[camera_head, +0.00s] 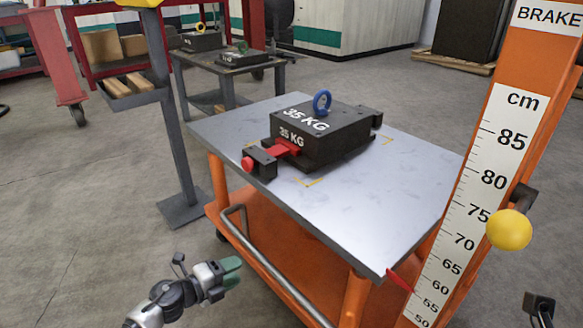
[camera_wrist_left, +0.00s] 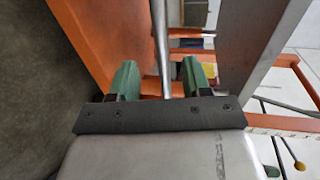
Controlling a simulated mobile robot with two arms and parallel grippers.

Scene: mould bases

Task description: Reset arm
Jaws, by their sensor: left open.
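My left gripper (camera_head: 232,272) is at the lower left of the head view, low beside the orange cart's near left side. Its green-padded fingers are open and empty. In the left wrist view the left gripper (camera_wrist_left: 160,77) shows two green fingers apart, with the cart's grey handle bar (camera_wrist_left: 159,35) behind the gap. I cannot tell how far away the bar is. The black 35 KG mould base (camera_head: 325,135), with a blue lifting ring (camera_head: 322,101), sits on the cart's grey top (camera_head: 390,225), away from the gripper.
A red-marked clamp block (camera_head: 262,162) sits at the mould base's left. An orange post with a cm scale (camera_head: 478,190) and yellow knob (camera_head: 509,230) stands at right. A grey stand (camera_head: 177,130) and a grey table (camera_head: 222,62) are behind.

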